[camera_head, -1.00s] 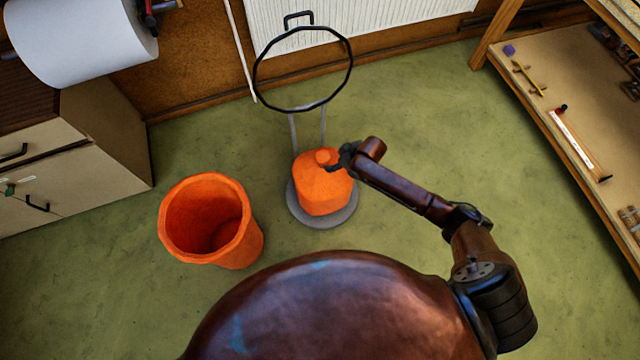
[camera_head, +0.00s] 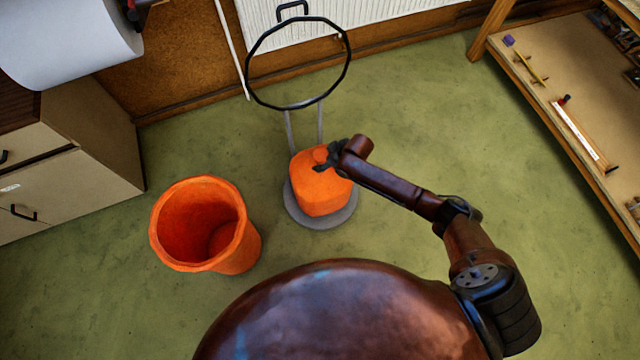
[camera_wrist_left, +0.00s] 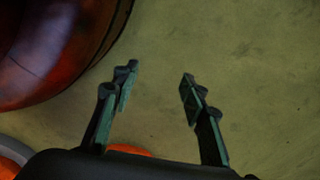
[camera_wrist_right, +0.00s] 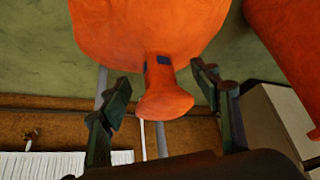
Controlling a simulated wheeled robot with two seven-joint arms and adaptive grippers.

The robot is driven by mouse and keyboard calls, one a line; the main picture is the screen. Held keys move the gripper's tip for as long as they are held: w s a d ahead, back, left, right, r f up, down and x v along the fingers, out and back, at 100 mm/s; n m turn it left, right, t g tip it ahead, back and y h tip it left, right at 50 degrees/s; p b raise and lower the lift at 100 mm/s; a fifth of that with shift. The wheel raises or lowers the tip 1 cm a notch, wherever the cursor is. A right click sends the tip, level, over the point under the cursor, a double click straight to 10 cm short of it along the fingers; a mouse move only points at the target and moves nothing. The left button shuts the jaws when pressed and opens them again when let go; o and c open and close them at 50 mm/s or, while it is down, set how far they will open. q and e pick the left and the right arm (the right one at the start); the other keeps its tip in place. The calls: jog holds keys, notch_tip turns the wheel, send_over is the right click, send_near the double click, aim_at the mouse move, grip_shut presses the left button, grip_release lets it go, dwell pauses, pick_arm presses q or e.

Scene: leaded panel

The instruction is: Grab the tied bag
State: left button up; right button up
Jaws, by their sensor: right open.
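The tied bag (camera_head: 322,190) is orange and stands on a round grey base under a black hoop frame. In the right wrist view the bag (camera_wrist_right: 150,30) shows its narrow neck (camera_wrist_right: 158,75) with dark blue tie marks and a flared top. My right gripper (camera_head: 326,160) is at the bag's top. In its wrist view its open fingers (camera_wrist_right: 160,88) stand on either side of the neck, with gaps on both sides. My left gripper (camera_wrist_left: 155,85) is open and empty over the green floor; it does not show in the head view.
An open orange bin (camera_head: 205,225) stands left of the bag. The hoop stand (camera_head: 347,75) rises behind the bag, before a white radiator (camera_head: 365,15). A cabinet (camera_head: 85,165) is at the left, a wooden shelf (camera_head: 550,85) at the right.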

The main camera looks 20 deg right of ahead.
jog(key=shift+w+a+f, duration=0.15)
jog(key=shift+w+f, duration=0.15)
jog(key=shift+f, duration=0.3)
pick_arm(q)
jog(key=shift+w+d+r, duration=0.2)
jog(key=shift+w+r, duration=0.45)
jog(key=shift+r, duration=0.2)
pick_arm(e)
jog(key=shift+c, duration=0.2)
jog(key=shift+r, duration=0.1)
grip_shut()
jog(key=shift+w, duration=0.1)
